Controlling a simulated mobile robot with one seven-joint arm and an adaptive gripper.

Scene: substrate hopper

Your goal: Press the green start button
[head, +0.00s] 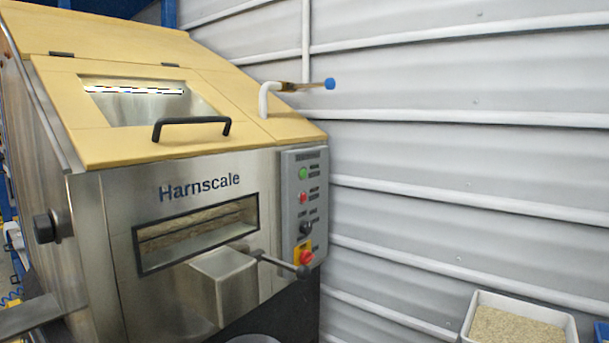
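The green start button (303,174) is a small round button near the top of the grey control panel (289,232). The panel is upright on the right front of the steel hopper (105,215) marked "Harnscale". Below the green button are a red button (303,197), a black knob (305,228) and a red button on a yellow plate (306,257). Nothing covers the green button. My gripper does not show in this view.
A black handle (192,122) sits on the yellow lid (110,142), which is down. A white bin of substrate (571,324) stands lower right. The white wall (450,150) is behind.

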